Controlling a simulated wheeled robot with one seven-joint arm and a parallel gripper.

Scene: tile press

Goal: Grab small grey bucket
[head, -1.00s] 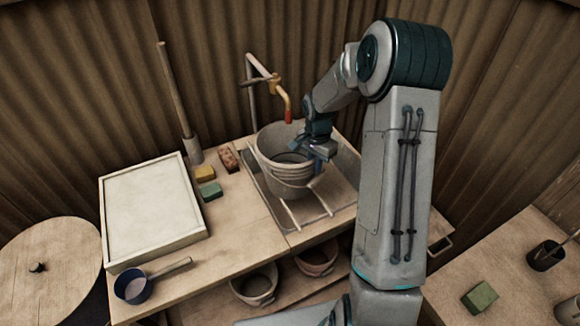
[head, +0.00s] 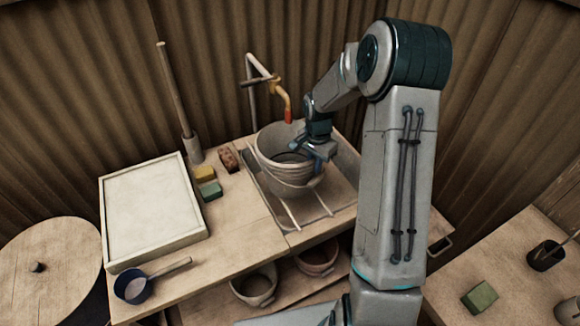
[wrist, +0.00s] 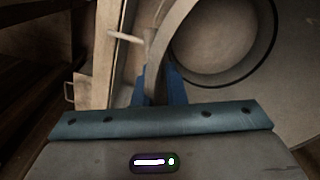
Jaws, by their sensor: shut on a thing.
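A small grey bucket (head: 277,165) stands upright in the sink, on the rails below the tap. My gripper (head: 318,152) is at the bucket's right side. In the wrist view, my gripper's blue fingers (wrist: 160,85) are shut on the bucket's wall at the rim. The bucket's round inside (wrist: 222,40) fills the upper right of the wrist view. The fingertips' exact contact on the wall is partly hidden.
A tap (head: 287,108) hangs just above the bucket's rim. Sponges (head: 207,182), a brick-like block (head: 228,159) and a white framed tray (head: 151,208) lie to the left. More buckets (head: 255,288) stand on the shelf below.

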